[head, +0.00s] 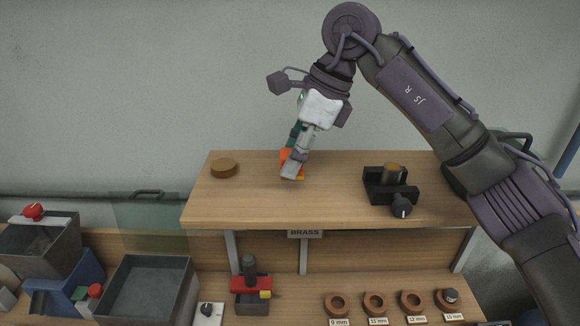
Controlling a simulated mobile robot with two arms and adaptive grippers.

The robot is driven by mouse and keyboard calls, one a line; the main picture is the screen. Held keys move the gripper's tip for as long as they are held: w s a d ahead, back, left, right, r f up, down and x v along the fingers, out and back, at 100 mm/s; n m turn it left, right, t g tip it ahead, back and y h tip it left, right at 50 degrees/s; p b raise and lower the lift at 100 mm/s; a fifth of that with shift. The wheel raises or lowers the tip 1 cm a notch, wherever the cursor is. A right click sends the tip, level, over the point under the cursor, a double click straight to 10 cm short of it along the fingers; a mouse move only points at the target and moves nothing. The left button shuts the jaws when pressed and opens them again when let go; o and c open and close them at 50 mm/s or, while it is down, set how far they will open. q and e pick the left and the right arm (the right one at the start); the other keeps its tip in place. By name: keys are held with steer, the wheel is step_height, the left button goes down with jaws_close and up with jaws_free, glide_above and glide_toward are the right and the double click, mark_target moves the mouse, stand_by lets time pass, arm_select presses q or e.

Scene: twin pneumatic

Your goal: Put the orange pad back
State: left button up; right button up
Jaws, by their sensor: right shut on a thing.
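The orange pad (285,157) shows as a small orange patch at the tip of my right gripper (291,168). The right gripper is shut on it and points down over the wooden shelf (250,205), left of the shelf's middle. The fingers hide most of the pad. I cannot tell whether the pad touches the shelf top. My left gripper is not in view.
A round brown disc (224,168) lies at the shelf's left. A black fixture with a brass-coloured cylinder (393,173) stands at its right. Below are a red-topped device (250,285), several labelled rings (375,302) and a grey bin (150,290). The shelf's middle is clear.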

mark_target(291, 195)
steer(key=shift+a+f+p, duration=0.15)
steer(key=shift+f+p, duration=0.3)
steer(key=shift+f, duration=0.2)
step_height(291, 195, down, 2)
steer(key=shift+s+f+p, duration=0.1)
steer(key=shift+s+p, duration=0.05)
steer(key=shift+p, duration=0.5)
steer(key=shift+f, duration=0.4)
steer(key=shift+f+b, duration=0.2)
steer(key=shift+b, duration=0.1)
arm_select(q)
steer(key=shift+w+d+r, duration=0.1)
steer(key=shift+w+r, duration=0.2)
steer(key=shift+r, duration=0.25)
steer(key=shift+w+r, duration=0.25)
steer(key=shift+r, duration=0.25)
arm_select(e)
steer(key=o, duration=1)
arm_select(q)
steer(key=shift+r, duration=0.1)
arm_select(e)
steer(key=shift+r, duration=0.15)
